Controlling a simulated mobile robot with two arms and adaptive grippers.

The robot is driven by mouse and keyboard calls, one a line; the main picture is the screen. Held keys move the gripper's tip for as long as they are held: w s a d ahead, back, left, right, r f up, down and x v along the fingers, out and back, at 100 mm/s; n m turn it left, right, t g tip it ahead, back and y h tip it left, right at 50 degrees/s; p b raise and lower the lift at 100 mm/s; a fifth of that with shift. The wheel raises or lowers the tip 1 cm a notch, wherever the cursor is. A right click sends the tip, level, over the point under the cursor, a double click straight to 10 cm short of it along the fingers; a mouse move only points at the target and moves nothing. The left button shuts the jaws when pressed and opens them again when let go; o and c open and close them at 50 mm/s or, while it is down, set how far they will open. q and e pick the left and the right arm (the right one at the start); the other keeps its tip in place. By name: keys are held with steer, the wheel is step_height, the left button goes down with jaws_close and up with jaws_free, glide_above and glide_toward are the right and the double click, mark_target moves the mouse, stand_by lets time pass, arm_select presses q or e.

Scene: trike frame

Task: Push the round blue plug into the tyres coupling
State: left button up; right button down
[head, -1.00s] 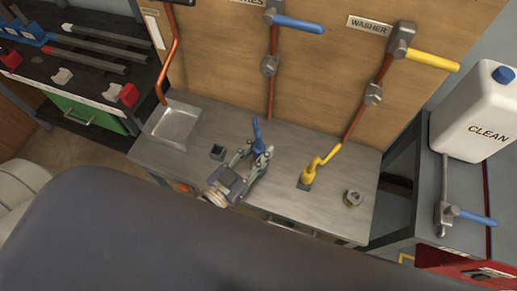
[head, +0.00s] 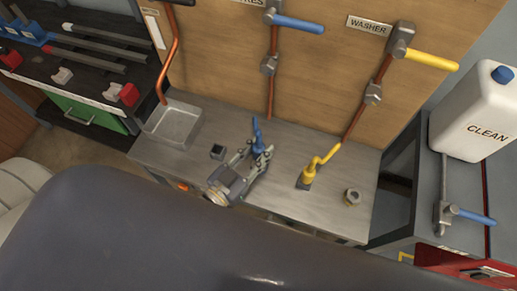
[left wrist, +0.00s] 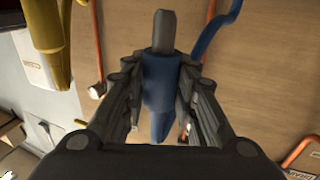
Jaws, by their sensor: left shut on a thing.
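My left gripper (head: 258,153) is shut on the round blue plug (head: 257,133) above the bench, below the valve marked "...RES". The left wrist view shows the blue plug (left wrist: 160,85) between the two fingers (left wrist: 160,95), with its dark grey end pointing up in the picture. The tyres pipe carries a blue-handled valve (head: 296,22) and a grey hex fitting (head: 269,65) on the wooden board. I take this fitting for the tyres coupling. The plug is apart from it in the picture. My right gripper is not in view.
A yellow plug (head: 308,176) stands on the metal bench (head: 232,133) right of my gripper. A hex fitting (head: 352,197) and a small dark square block (head: 218,152) are also on the bench. A white "CLEAN" canister (head: 478,113) stands at the right.

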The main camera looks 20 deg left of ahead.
arm_select(q)
steer(key=shift+f+b, duration=1.3)
steer(key=shift+f, duration=0.7)
steer(key=o, duration=1.2)
steer(key=shift+r, duration=0.1)
steer(key=v, duration=1.2)
steer(key=shift+s, duration=0.1)
